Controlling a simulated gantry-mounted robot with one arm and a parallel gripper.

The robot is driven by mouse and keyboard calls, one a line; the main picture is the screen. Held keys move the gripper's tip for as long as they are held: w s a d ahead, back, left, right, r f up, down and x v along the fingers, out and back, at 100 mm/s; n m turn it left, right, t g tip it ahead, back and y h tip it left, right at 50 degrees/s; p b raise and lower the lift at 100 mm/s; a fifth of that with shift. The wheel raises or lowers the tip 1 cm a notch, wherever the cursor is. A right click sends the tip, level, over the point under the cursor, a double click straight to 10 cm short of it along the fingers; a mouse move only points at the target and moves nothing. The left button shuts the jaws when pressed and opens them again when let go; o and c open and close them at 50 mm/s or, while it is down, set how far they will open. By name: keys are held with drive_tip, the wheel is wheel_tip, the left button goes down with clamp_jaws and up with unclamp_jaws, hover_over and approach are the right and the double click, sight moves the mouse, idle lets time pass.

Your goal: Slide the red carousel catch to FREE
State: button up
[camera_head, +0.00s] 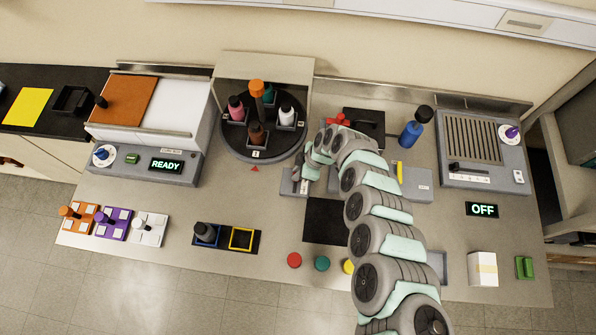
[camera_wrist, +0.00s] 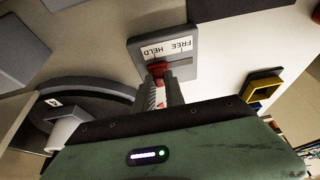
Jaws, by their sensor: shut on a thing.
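The red catch (camera_wrist: 158,70) sits between my gripper's fingertips in the wrist view, in the slot of a grey plate (camera_wrist: 138,46) with a white label reading FREE and HELD, seen upside down. The catch is beside the HELD end, left in that view; the FREE end is to its right. My gripper (camera_wrist: 162,88) is shut on the catch. In the head view the same plate (camera_head: 288,186) lies in front of the round dark carousel (camera_head: 235,145), and my gripper (camera_head: 300,174) reaches down over it, hiding the catch.
The carousel holds several bottles, including one with an orange cap (camera_head: 257,88). A black box with a red handle (camera_head: 338,119) and a blue bottle (camera_head: 411,134) stand behind my arm. A black mat (camera_head: 322,222) lies in front of the plate.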

clamp_jaws()
idle(0.9)
